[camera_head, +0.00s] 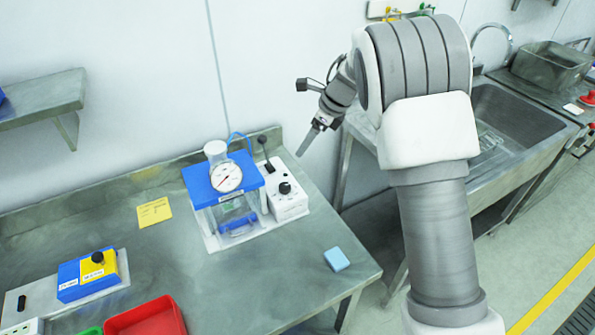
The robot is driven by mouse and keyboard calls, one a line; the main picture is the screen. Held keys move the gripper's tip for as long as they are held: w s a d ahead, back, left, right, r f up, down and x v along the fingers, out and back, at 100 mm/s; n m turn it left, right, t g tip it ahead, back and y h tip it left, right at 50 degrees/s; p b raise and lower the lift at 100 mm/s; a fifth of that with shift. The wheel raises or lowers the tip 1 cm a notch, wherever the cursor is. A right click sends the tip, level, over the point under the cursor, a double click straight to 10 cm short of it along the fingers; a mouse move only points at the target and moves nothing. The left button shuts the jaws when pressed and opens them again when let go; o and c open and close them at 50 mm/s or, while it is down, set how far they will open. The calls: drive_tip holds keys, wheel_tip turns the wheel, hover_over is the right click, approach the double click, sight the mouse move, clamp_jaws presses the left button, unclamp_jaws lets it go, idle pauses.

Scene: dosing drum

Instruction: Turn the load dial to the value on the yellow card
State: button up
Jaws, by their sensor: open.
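The yellow card (154,212) lies on the steel bench left of the blue-topped device (205,190); its writing is too small to read. A round white gauge (226,178) with a red needle sits on that device. Beside it, a white control box (291,204) carries a black knob (285,188) and an upright black lever (265,150). Another black knob (98,257) is on a blue and yellow box at the left. I cannot tell which knob is the load dial. My gripper (306,145) is open, pointing down, above and right of the control box, apart from everything.
A light blue block (336,259) lies near the bench's right edge. A red tray (147,318) is at the front left. A sink (512,115) stands behind my arm at right. A wall shelf (42,98) is at upper left. The bench middle is mostly clear.

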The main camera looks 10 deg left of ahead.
sight(285, 186)
drive_tip(key=shift+n+g, duration=0.3)
drive_tip(key=shift+n, duration=0.1)
drive_tip(key=x, duration=0.6)
drive_tip(key=d+p+x, duration=0.1)
drive_tip(key=x, duration=0.5)
drive_tip(key=p+x, duration=0.1)
drive_tip(key=x, duration=0.5)
drive_tip(key=shift+s+d+f, duration=0.1)
drive_tip(key=shift+s+f, duration=0.15)
drive_tip(key=shift+f, duration=0.15)
clamp_jaws()
